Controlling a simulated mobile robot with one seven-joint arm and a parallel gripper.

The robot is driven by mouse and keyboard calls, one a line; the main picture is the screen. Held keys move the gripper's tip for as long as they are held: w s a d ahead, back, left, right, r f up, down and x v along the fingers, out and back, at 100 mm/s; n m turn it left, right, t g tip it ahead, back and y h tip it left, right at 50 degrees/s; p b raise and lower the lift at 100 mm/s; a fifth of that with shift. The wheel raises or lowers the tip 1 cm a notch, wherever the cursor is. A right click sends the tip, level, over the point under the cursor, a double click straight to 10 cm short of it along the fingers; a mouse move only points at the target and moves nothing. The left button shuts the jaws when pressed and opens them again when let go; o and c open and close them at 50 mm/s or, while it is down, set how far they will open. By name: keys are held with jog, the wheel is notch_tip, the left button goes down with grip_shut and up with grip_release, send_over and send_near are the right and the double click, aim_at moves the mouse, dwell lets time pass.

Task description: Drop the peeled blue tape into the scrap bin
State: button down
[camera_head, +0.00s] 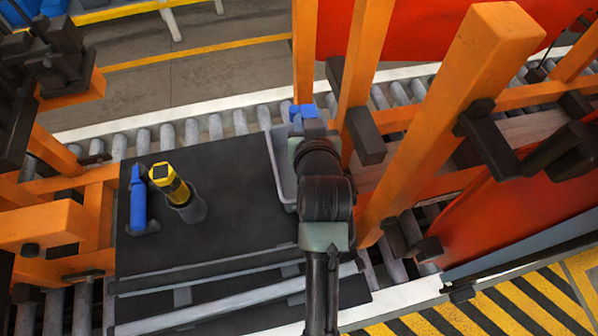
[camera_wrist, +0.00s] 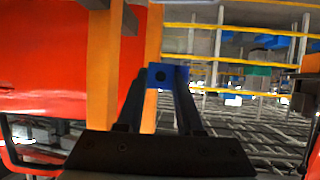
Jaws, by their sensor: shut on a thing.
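The blue tape (camera_head: 308,110) shows at the tip of my gripper (camera_head: 305,122) in the head view. In the wrist view my gripper (camera_wrist: 166,84) is shut on the blue tape (camera_wrist: 165,72), held between its two fingertips. A grey bin (camera_head: 280,160), seemingly the scrap bin, is at the right edge of the black work surface, partly hidden by my arm. The tape is at the far end of the bin in the head view. I cannot tell its height or whether it is over the bin.
A blue tool (camera_head: 137,200) and a yellow and black tool (camera_head: 176,190) stand on the black surface (camera_head: 235,210), left of my arm. Orange frame posts (camera_head: 364,70) with red door panels (camera_head: 500,220) stand close on the right. A roller conveyor (camera_head: 215,127) runs behind.

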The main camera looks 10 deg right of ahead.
jog(key=shift+f+b, duration=1.05)
jog(key=shift+f, duration=0.55)
jog(key=shift+c, duration=2.3)
grip_release()
jog(key=b+v, duration=0.3)
jog(key=v, duration=1)
jog(key=shift+a, duration=0.1)
